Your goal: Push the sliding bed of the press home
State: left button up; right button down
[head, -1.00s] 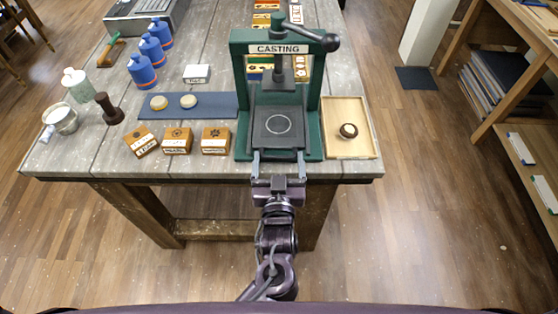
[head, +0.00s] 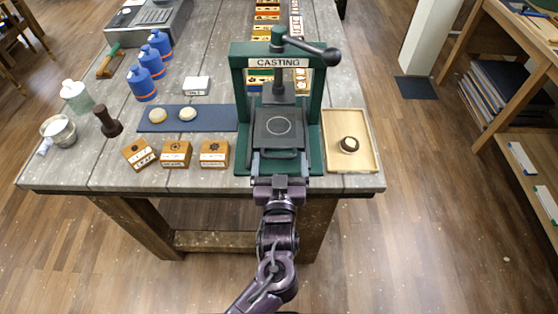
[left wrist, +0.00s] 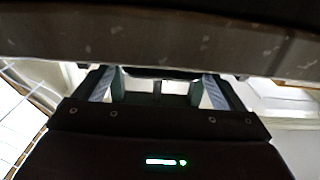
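The green press (head: 313,130), labelled CASTING, stands at the table's front edge. Its sliding bed (head: 279,140) is a dark plate with a pale ring, low between the two posts, its rear part beneath the screw. A dark handle bar (head: 278,155) is at the bed's front. My left gripper (head: 279,164) is at the press front, its fingers spread to either side of the bed's front end. Whether it touches the bar is unclear. In the left wrist view the two fingers (left wrist: 158,90) are wide apart with green press parts between them. My right gripper is not in view.
A wooden tray (head: 368,155) with a round dark-rimmed piece (head: 349,144) stands right of the press. Left are orange-brown boxes (head: 176,154), a blue mat (head: 212,116) with pale discs, and blue bottles (head: 142,84). The press lever (head: 312,49) reaches right. The table edge lies beneath my gripper.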

pick_arm(q)
jog(key=shift+w, duration=0.2)
jog(key=shift+s+f, duration=0.15)
jog(key=shift+s, duration=0.05)
jog(key=s+b, duration=0.1)
jog(key=s, duration=0.6)
jog(key=shift+s+b, duration=0.25)
jog(key=shift+b, duration=0.15)
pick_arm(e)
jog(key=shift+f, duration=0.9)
pick_arm(q)
jog(key=shift+c, duration=0.2)
